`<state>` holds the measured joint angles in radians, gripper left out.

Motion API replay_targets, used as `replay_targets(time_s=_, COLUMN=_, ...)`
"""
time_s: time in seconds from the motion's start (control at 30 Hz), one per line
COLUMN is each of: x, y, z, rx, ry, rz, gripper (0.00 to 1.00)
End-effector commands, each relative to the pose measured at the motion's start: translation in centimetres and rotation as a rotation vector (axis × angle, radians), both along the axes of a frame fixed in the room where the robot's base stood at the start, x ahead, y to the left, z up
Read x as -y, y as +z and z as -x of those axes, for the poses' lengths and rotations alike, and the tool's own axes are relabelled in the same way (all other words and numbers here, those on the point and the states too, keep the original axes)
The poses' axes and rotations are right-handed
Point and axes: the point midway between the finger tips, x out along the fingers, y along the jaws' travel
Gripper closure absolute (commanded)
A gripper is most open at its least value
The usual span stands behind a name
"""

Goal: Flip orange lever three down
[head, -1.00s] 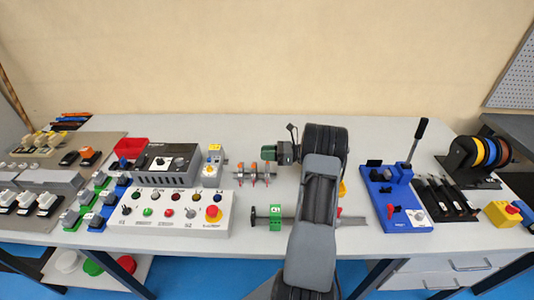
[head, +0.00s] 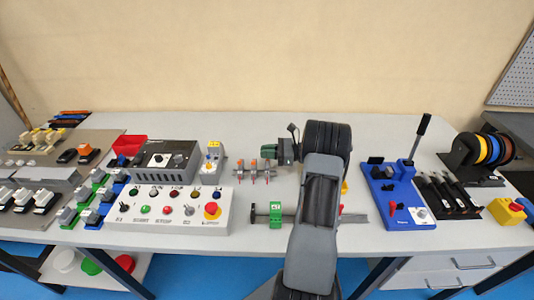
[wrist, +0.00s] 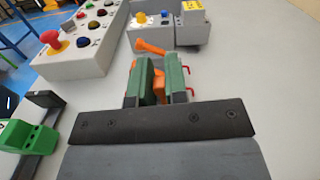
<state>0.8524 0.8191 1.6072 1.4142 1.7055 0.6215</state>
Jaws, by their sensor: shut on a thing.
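A row of three orange levers (head: 253,164) stands on a rail at the middle of the bench in the head view. My gripper (head: 286,152) is just right of the row, close to the rightmost lever. In the wrist view my gripper's green fingers (wrist: 160,80) are closed around an orange lever (wrist: 159,88). Another orange lever (wrist: 150,47) pokes out past the fingertips. The fingers and the dark gripper body hide most of the levers and their mount in the wrist view. I cannot read any number on the levers.
A control panel with a red mushroom button (head: 211,209) stands left of the levers. A green clamp (head: 276,213) on a rail lies in front. A blue hand press (head: 397,195) stands to the right. Bare bench lies behind the levers.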

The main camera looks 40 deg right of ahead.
Motion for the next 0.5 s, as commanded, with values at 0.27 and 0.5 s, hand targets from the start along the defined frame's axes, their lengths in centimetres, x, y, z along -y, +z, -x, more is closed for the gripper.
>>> replay_targets(time_s=0.27, x=-0.7, y=-0.7, z=1.0, rx=0.209, ry=0.000, rz=0.158, gripper=1.00)
replay_targets(time_s=0.5, x=-1.2, y=-1.1, z=1.7, rx=0.366, ry=0.000, rz=0.277, gripper=1.00)
